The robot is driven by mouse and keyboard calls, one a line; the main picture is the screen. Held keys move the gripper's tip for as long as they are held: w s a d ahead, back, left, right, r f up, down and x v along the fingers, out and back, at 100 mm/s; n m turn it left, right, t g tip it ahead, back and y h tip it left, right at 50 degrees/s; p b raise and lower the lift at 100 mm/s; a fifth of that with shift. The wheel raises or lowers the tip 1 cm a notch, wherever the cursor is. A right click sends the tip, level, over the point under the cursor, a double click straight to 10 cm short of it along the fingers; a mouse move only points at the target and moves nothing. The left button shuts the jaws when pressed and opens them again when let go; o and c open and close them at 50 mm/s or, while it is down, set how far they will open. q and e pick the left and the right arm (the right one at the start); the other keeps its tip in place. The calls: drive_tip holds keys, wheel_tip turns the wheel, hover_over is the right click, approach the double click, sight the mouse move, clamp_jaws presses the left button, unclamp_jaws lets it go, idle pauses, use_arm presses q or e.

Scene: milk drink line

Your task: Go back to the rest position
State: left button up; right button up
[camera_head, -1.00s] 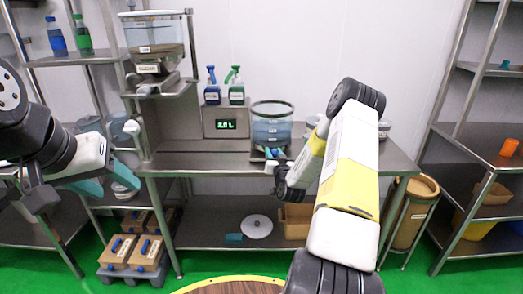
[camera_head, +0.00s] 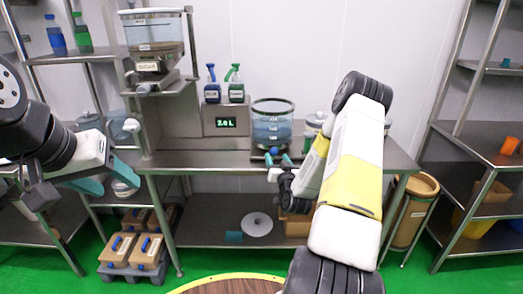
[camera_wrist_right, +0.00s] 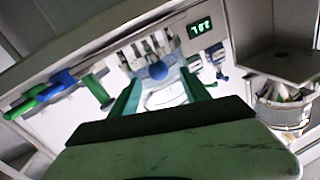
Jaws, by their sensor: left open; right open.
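My right gripper (camera_head: 277,163) is in front of the clear graduated vessel (camera_head: 272,126) on the steel counter (camera_head: 215,160). Its teal fingers are apart around the area of the blue tap at the vessel's base, with no grip visible. In the right wrist view the open fingers (camera_wrist_right: 163,98) frame the blue round knob (camera_wrist_right: 158,71). My left gripper (camera_head: 105,178) is at the left, open and empty, in front of the left shelf. Much of the right side of the counter is hidden behind my right arm.
A display (camera_head: 226,121) reads about 2.0 L. A blue spray bottle (camera_head: 212,84) and a green one (camera_head: 235,84) stand above it. A dispenser tank (camera_head: 153,30) is at upper left. A shelf with an orange cup (camera_head: 509,146) stands right.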

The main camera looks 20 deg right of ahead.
drive_tip(key=shift+s, duration=0.8)
drive_tip(key=shift+a+r, duration=0.1)
drive_tip(key=s+a+r+n+g+y, duration=0.1)
drive_tip(key=s+a+r+n+g, duration=0.2)
drive_tip(key=r, duration=0.5)
drive_tip(key=s+a+r+n+g+y, duration=0.1)
drive_tip(key=a+r+g, duration=0.2)
drive_tip(key=a+r, duration=0.35)
drive_tip(key=s+a+r+g, duration=0.2)
drive_tip(key=s+r, duration=0.1)
drive_tip(key=s, duration=0.6)
drive_tip(key=s+a+r+g+y, duration=0.1)
drive_tip(key=s+a+r+g, duration=0.1)
drive_tip(key=s, duration=0.8)
drive_tip(key=s+a+r+g+y, duration=0.1)
drive_tip(key=s+r, duration=0.3)
drive_tip(key=s, duration=0.6)
drive_tip(key=shift+a+g, duration=0.4)
drive_tip(key=shift+r, duration=0.1)
